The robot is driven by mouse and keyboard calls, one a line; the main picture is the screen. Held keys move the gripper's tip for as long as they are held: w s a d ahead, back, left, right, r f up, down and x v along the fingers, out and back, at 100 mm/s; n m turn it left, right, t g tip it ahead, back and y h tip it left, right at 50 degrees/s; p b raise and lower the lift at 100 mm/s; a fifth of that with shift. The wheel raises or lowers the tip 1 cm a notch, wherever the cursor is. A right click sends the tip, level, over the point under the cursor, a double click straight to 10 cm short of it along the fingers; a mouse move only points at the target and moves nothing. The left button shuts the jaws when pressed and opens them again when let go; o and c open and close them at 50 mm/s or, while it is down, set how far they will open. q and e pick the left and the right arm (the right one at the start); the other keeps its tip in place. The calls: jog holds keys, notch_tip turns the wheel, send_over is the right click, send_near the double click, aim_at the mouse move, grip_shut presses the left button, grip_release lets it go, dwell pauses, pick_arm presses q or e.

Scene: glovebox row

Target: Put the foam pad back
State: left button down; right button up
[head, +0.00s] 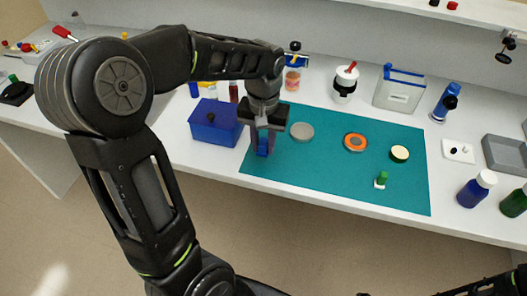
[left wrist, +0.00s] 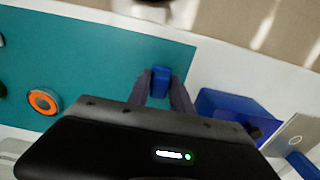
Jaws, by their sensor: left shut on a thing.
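My left gripper (head: 262,152) is shut on a small blue block (head: 263,147), perhaps the foam pad; I cannot tell its material. The block also shows between the fingers in the left wrist view (left wrist: 160,80). The gripper points down over the left end of the teal mat (head: 330,185), just right of a blue box (head: 212,125). Whether the block touches the mat is unclear. The box also shows in the left wrist view (left wrist: 225,103), beside the fingers. My right gripper is not in view; only part of my right arm shows at the lower right.
On the mat are a grey disc (head: 302,131), an orange ring (head: 355,142), a pale yellow round piece (head: 399,153) and a small green-topped piece (head: 381,180). Bottles and a white container (head: 399,92) stand behind. A grey tray (head: 505,154) lies right.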

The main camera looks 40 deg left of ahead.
aim_at(263, 154)
pick_arm(q)
jog(key=shift+f, duration=1.85)
jog(key=shift+f, duration=0.15)
jog(key=c, duration=1.1)
grip_release()
jog(key=shift+c, duration=0.2)
notch_tip(263, 154, up, 12)
jog(key=shift+r, duration=0.2)
